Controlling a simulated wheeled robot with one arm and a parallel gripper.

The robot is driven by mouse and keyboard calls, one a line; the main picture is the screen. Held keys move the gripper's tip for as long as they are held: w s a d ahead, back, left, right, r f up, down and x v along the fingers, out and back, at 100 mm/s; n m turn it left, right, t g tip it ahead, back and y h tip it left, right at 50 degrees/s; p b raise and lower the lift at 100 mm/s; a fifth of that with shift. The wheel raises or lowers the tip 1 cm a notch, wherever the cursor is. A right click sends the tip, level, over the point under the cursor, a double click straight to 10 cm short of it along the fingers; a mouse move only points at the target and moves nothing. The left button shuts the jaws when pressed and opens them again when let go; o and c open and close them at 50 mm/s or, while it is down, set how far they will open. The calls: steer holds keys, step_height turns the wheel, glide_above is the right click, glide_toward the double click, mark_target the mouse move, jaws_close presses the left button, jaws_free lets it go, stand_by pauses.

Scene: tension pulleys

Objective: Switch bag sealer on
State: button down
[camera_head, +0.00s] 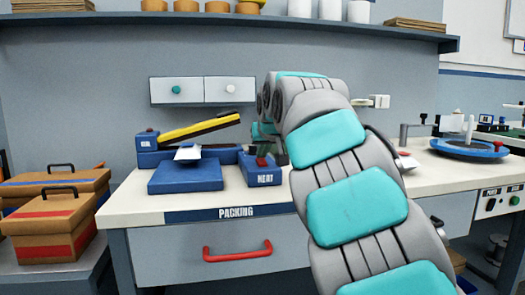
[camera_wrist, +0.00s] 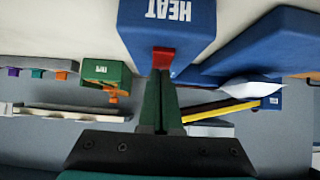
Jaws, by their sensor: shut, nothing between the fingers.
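The bag sealer has a blue base plate (camera_head: 185,177) and a raised yellow arm (camera_head: 198,126), on the packing bench. A white bag (camera_head: 187,154) lies at the sealer's jaw and also shows in the wrist view (camera_wrist: 250,88). Just right of it is a blue box (camera_head: 263,177) marked HEAT, which also shows upside down in the wrist view (camera_wrist: 170,28). Its red switch (camera_wrist: 163,56) is at the tips of my gripper (camera_wrist: 162,72). The green fingers are shut and empty. I cannot tell whether they touch the switch. My arm hides part of the bench in the head view.
Two white drawers (camera_head: 202,90) hang on the wall behind. A red drawer handle (camera_head: 237,250) is on the bench front. Brown cases (camera_head: 45,220) stand at left. A blue round fixture (camera_head: 468,148) stands at right. A green box (camera_wrist: 105,72) shows in the wrist view.

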steer(key=shift+a+r+p, duration=0.1)
steer(key=shift+p, duration=0.55)
steer(key=shift+w+f+g, duration=0.1)
steer(key=shift+f+g, duration=0.2)
steer(key=shift+w+r, duration=0.1)
steer(key=shift+w+a+r+p, duration=0.15)
steer(key=shift+w+p, duration=0.15)
steer(key=shift+p, duration=0.3)
steer(key=shift+w, duration=0.3)
steer(key=shift+p, duration=0.3)
